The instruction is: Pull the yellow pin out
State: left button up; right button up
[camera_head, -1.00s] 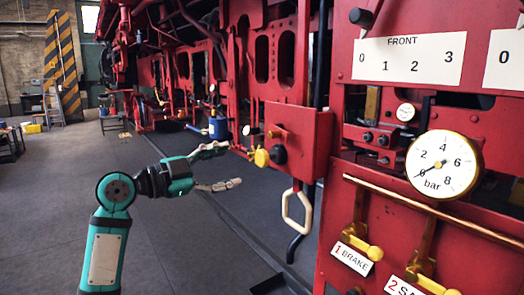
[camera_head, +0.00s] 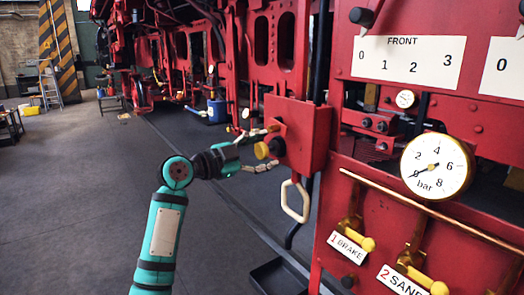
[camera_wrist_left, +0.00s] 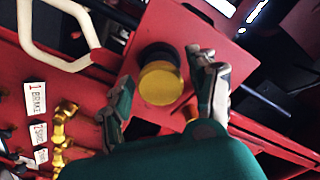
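The yellow pin (camera_head: 262,150) has a round yellow head and sticks out from a black collar (camera_head: 277,147) on a red box (camera_head: 301,130). In the left wrist view the pin's head (camera_wrist_left: 160,83) faces the camera. My left gripper (camera_head: 262,150) is open, with one finger above and one below the pin in the head view. In the left wrist view its fingers (camera_wrist_left: 158,95) stand on either side of the head, with a gap visible on the left side. My right gripper is not in view.
A cream loop handle (camera_head: 296,201) hangs below the red box. A pressure gauge (camera_head: 436,166) and yellow-handled levers (camera_head: 357,236) are on the red panel at right. A black tray (camera_head: 278,277) lies on the floor.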

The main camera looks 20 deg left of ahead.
pick_arm(q)
grip_shut()
jog(key=b+v, duration=0.2)
jog(key=v, duration=0.2)
jog(key=shift+a+f, duration=0.1)
jog(key=shift+f, duration=0.05)
jog(key=shift+s+a, duration=0.1)
jog(key=shift+s, duration=0.1)
jog(key=shift+w, duration=0.1)
jog(key=shift+c, duration=0.9)
grip_release()
jog(key=o, duration=0.4)
jog(key=shift+s+a, duration=0.3)
jog(key=shift+s, duration=0.15)
jog(key=shift+w, duration=0.1)
jog(key=shift+d, duration=0.1)
